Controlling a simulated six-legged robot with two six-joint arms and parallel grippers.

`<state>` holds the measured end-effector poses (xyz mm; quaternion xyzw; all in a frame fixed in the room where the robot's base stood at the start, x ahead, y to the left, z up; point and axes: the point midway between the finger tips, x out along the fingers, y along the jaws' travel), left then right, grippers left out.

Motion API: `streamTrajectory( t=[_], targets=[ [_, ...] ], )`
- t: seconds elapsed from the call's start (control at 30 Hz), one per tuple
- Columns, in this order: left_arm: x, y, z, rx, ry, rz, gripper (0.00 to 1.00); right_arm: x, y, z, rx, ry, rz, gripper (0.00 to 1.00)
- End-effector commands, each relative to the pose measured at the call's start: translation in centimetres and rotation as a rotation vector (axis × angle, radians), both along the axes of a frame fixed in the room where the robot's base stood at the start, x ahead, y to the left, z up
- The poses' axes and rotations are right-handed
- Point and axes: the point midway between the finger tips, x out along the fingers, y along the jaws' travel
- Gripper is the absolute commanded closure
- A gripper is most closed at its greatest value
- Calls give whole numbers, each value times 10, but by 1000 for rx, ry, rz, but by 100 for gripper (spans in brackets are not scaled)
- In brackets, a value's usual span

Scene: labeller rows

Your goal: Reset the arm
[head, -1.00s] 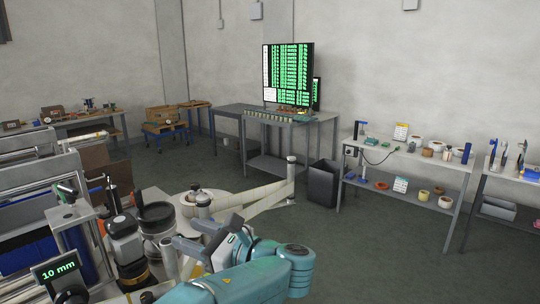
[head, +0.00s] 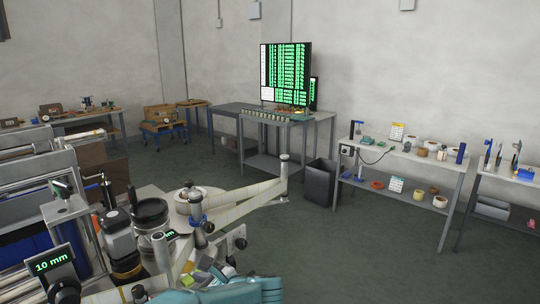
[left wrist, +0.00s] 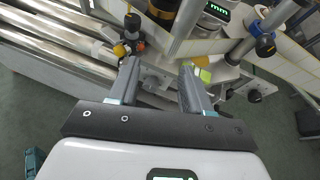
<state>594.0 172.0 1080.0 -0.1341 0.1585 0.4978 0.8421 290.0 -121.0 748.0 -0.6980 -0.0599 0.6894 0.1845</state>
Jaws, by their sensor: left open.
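My left arm, teal, comes in at the bottom of the head view, low beside the labeller machine (head: 150,212). My left gripper shows in the left wrist view (left wrist: 160,76) with its two grey fingers apart and nothing between them. It is over the labeller's rollers, knobs and small yellow-green parts; I cannot tell how close the fingertips are to them. In the head view the gripper is mostly cut off or hidden at the bottom edge. My right gripper is in neither view.
The labeller's display (head: 52,264) reads 10 mm. Its web path (head: 245,196) reaches out to a post on the right. A dark bin (head: 321,182), a bench with a monitor (head: 286,73) and shelves (head: 402,156) stand further back. Floor is clear at right.

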Motion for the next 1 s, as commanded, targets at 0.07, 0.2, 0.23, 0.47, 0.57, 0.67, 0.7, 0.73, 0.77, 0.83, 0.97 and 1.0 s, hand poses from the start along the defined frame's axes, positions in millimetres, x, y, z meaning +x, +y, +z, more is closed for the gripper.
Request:
streamTrajectory(
  t=[0.07, 0.2, 0.23, 0.47, 0.57, 0.67, 0.7, 0.73, 0.77, 0.83, 0.97, 1.0],
  targets=[
    [-8, 3, -40, -94, 59, 8, 52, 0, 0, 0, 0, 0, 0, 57],
    [-44, 2, -131, -357, 182, 83, 52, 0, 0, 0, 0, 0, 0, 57],
    [-57, 1, -153, -430, 210, 116, 52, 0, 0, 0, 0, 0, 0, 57],
    [-194, -41, -285, -1069, 300, 687, 52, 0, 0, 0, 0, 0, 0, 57],
    [-247, -66, -311, -1310, 191, 1128, 52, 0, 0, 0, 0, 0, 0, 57],
    [-276, -74, -322, -1425, -6, 1537, 52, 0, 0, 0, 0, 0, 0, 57],
    [-283, -72, -325, -1443, -97, 1672, 52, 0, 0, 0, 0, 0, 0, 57],
    [-288, -70, -326, -1447, -160, 1758, 52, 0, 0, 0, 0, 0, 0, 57],
    [-292, -67, -328, -1447, -223, 1834, 52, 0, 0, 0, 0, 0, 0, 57],
    [-299, -61, -330, -1436, -345, 1962, 52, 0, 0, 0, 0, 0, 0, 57],
    [-305, -52, -332, -1418, -463, 2065, 52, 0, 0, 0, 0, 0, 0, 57],
    [-305, -52, -332, -1416, -472, 2073, 52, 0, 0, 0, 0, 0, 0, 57]
  ],
)
